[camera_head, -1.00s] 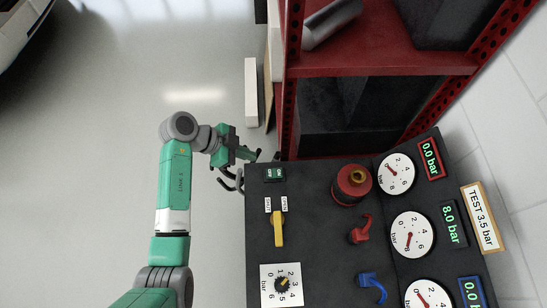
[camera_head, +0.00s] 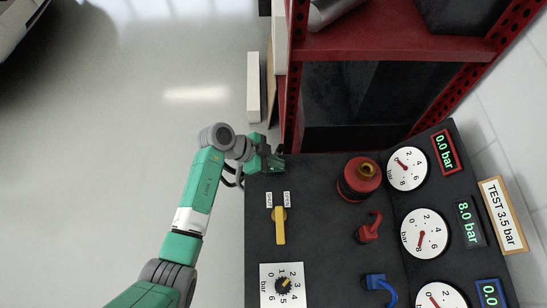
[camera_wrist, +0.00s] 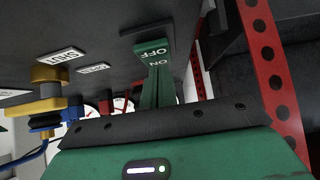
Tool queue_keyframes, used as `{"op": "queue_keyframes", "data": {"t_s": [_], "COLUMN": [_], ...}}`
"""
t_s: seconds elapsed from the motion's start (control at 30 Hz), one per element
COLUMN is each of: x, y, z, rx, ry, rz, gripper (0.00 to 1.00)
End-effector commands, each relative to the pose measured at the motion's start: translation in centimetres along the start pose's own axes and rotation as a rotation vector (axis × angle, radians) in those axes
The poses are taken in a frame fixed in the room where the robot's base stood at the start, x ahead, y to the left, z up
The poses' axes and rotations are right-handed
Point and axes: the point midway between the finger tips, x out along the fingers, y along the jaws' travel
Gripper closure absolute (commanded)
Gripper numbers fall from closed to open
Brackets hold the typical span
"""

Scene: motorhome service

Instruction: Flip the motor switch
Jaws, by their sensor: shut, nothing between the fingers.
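The motor switch (camera_wrist: 152,48) is a green rocker with OFF and ON lettering, set in a dark plate on the black panel. It shows in the wrist view, its ON part close to my finger tips. In the head view my gripper covers the place where it sits. My gripper (camera_head: 274,163) is shut and empty at the panel's far left corner. In the wrist view its green fingers (camera_wrist: 157,88) reach up to the switch; I cannot tell whether they touch it.
The black panel (camera_head: 325,220) carries a yellow lever (camera_head: 280,226), a black knob (camera_head: 283,285), a red cylinder (camera_head: 360,178), a red tap (camera_head: 369,228) and a blue tap (camera_head: 378,287). Gauges (camera_head: 424,232) stand along its right. A red rack (camera_head: 390,42) stands behind.

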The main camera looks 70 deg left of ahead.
Motion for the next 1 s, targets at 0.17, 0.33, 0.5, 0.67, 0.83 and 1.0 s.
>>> {"op": "queue_keyframes", "data": {"t_s": [0.17, 0.33, 0.5, 0.67, 0.83, 1.0], "x": [0.0, 0.0, 0.3, 0.3, 0.8, 1.3], "y": [0.0, 0.0, 0.0, 0.0, 0.0, 0.0], "z": [0.1, -0.1, 0.2, 0.1, -0.4, -1.0], "rx": [0.000, 0.000, -0.002, -0.002, 0.000, 0.001], "ry": [0.000, -0.008, -0.037, -0.037, -0.037, -0.037], "rz": [-0.001, 0.001, 0.000, 0.000, 0.001, 0.001], "gripper": [1.00, 1.00, 1.00, 1.00, 1.00, 1.00]}}
